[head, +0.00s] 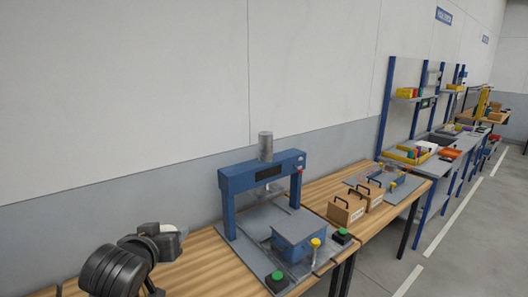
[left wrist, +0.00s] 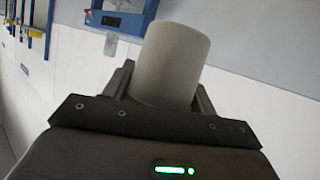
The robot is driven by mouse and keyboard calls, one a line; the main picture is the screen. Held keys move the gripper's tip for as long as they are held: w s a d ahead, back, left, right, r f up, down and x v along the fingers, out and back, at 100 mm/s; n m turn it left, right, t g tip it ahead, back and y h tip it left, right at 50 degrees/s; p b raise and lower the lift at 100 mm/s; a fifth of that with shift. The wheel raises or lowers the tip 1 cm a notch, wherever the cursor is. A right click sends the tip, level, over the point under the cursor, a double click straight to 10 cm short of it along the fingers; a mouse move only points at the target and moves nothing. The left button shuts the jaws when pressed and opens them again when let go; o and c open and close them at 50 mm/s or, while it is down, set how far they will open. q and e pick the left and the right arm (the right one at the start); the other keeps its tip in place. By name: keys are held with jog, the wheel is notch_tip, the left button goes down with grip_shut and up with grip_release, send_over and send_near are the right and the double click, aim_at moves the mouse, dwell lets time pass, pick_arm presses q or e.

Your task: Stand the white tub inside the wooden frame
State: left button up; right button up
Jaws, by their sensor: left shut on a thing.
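The white tub (left wrist: 174,62) is a plain pale cylinder between the two fingers of my left gripper (left wrist: 165,88) in the left wrist view. The fingers are shut on its sides. In the head view my left gripper (head: 152,238) is at the lower left, over the near end of the wooden-topped table, and part of the white tub (head: 170,243) shows at its fingers. The tub appears held clear of the table. I cannot make out the wooden frame in either view. My right gripper is not in view.
A blue press (head: 262,180) with a grey base and a green button (head: 277,277) stands right of my left gripper. Wooden boxes with dark handles (head: 346,209) stand farther along. A wall runs behind. Floor is open at the right.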

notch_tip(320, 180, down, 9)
jog(key=b, duration=0.7)
